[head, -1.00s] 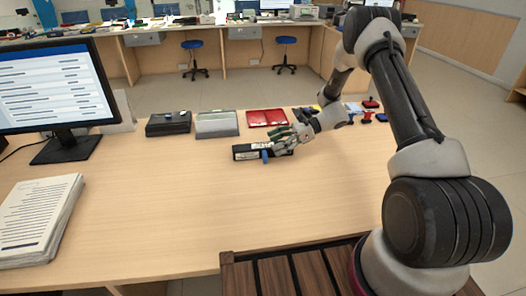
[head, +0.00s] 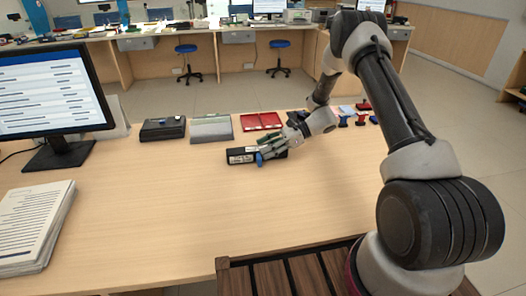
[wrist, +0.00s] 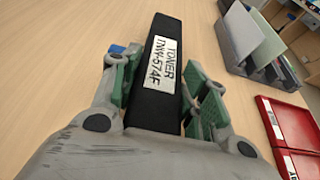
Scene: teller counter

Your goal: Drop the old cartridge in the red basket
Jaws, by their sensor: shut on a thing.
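The old cartridge, a black block (head: 242,155) with a white label, is at the middle of the desk, and it is long and dark in the wrist view (wrist: 155,102). Its label reads TONER TNW-574F. My gripper (wrist: 155,88) has its green-padded fingers on both sides of the cartridge and is shut on it. My gripper (head: 264,150) reaches it from the right in the head view. The cartridge is at or just above the desk top; I cannot tell which. A shallow red tray (head: 260,121) lies behind it, also at the right of the wrist view (wrist: 262,101). I see no other red container.
A black box (head: 162,129) and a grey file holder (head: 211,129) stand at the desk's back edge. A monitor (head: 48,92) and paper stack (head: 30,225) are at the left. Small stamps (head: 361,119) lie at the back right. The desk front is clear.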

